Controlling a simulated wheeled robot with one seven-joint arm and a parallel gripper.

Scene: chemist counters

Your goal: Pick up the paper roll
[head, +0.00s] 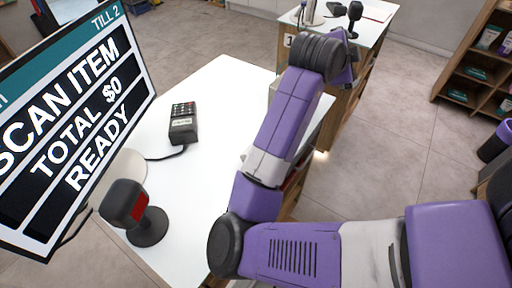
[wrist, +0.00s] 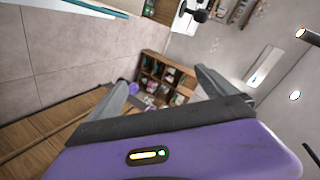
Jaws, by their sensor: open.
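No paper roll can be made out in either view. My gripper (wrist: 160,90) shows in the wrist view with its two grey fingers spread apart and nothing between them. Beyond the fingers are the floor and a distant shelf. In the head view my purple arm reaches over the right side of the white counter (head: 217,100) and hides part of it. The gripper itself is not clearly visible there.
A till screen (head: 75,110), a scanner on a stand (head: 135,212) and a card terminal (head: 183,123) stand on the counter. A second counter (head: 335,32) is behind. A wooden shelf (head: 470,85) stands at the right, past open floor (head: 385,130).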

